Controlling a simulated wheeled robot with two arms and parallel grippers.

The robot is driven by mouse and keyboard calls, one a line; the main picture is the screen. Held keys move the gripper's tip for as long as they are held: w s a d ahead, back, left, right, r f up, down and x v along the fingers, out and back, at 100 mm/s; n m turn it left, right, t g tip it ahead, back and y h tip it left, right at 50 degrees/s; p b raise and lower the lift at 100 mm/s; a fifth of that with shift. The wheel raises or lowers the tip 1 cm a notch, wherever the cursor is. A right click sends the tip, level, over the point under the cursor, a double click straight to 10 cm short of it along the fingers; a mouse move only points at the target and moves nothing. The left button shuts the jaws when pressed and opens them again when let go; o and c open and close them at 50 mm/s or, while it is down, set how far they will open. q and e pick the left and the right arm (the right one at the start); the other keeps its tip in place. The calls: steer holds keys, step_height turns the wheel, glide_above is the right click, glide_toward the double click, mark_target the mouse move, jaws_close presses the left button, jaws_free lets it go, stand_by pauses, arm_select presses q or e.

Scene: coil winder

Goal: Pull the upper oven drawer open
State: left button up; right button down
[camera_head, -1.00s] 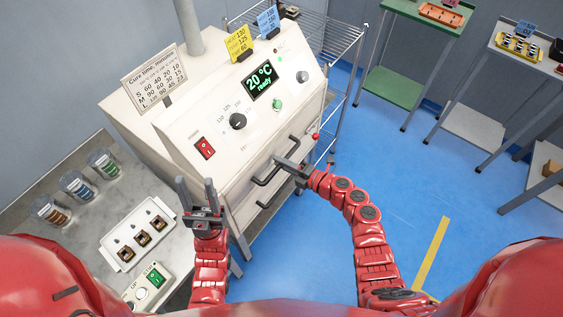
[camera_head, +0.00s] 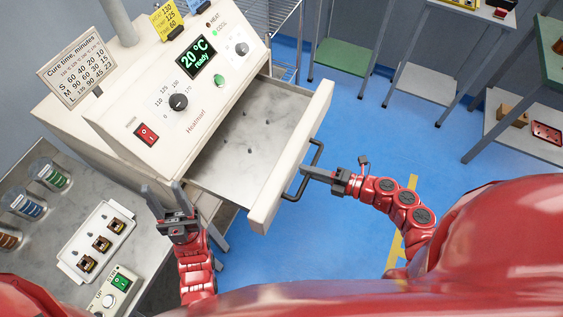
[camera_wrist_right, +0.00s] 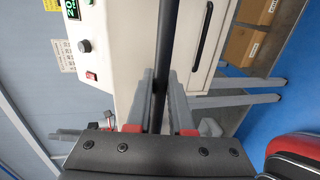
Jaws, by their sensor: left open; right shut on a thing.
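The upper oven drawer (camera_head: 247,143) is pulled well out of the white oven (camera_head: 150,115), and its bare metal floor shows with a few small holes. My right gripper (camera_head: 308,171) is shut on the drawer's black bar handle (camera_head: 301,181) at the drawer front. In the right wrist view the dark handle bar (camera_wrist_right: 165,50) runs between the fingers of the right gripper (camera_wrist_right: 160,90). My left gripper (camera_head: 164,195) is open and empty, in front of the oven's left part and near the side table. The oven display reads 20 °C ready.
A metal side table (camera_head: 40,250) at left holds a white tray (camera_head: 98,243) of small coils, several jars and a switch box (camera_head: 115,288). A wire rack (camera_head: 275,35) stands behind the oven. Blue floor (camera_head: 370,130) is free right of the drawer; other tables stand at the back right.

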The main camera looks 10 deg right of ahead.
steer(key=f+b+v, duration=0.1)
steer(key=v, duration=0.6)
steer(key=shift+s+d+f, duration=0.25)
steer(key=shift+d, duration=0.15)
steer(key=c, duration=0.8)
jaws_free()
steer(key=b+v, duration=0.3)
steer(key=v, duration=1.4)
steer(key=shift+s+d, duration=0.1)
steer(key=shift+d, duration=0.1)
